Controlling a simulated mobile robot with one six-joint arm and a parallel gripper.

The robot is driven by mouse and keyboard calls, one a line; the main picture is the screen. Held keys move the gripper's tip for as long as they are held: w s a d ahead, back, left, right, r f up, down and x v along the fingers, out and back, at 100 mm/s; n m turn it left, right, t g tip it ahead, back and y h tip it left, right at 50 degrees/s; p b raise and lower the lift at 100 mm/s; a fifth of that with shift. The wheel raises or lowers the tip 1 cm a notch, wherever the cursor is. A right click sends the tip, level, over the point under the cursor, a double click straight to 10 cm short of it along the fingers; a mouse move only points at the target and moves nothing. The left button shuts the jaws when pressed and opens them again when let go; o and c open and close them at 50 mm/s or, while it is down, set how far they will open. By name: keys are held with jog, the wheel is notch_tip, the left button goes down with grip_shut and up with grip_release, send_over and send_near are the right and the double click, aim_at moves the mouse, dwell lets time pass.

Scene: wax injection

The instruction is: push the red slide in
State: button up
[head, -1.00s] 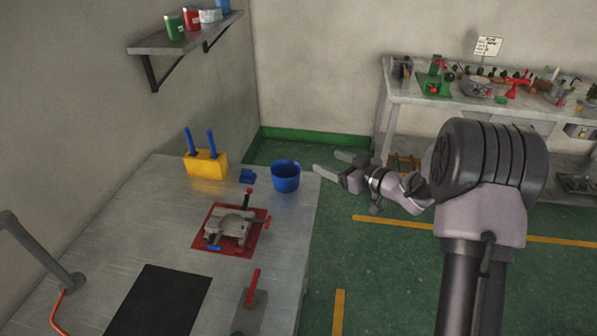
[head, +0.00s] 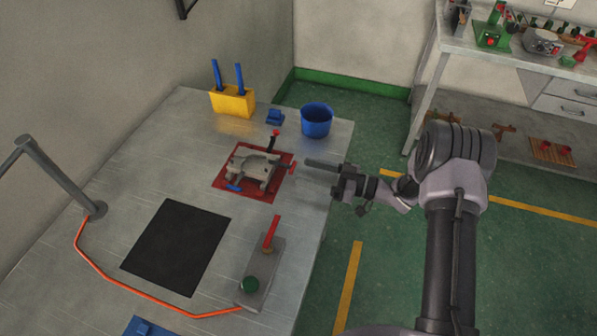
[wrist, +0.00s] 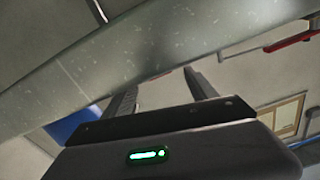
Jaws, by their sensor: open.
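A grey metal fixture (head: 255,166) sits on a red plate (head: 222,181) on the metal table. A small red piece (head: 292,168) sticks out of its right side, likely the red slide. A red-tipped lever (head: 276,133) stands at its back and a blue handle (head: 233,187) at its front left. My gripper (head: 308,163) is open and empty, right of the red piece near the table's right edge, its fingers pointing left. A small gap seems to lie between them. The wrist view shows my two fingers (wrist: 160,88) apart with nothing between them.
A blue cup (head: 317,121), a small blue block (head: 275,117) and a yellow block with blue pegs (head: 232,101) stand behind the fixture. A grey box with a red lever (head: 271,235) and green button stands in front. A black mat (head: 177,246) lies front left.

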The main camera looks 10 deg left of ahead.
aim_at(283, 165)
jog(key=shift+w+a, duration=0.15)
jog(key=shift+a, duration=0.7)
jog(key=shift+w+a, duration=0.1)
jog(key=shift+a, duration=0.75)
jog(key=shift+b, duration=0.3)
grip_shut()
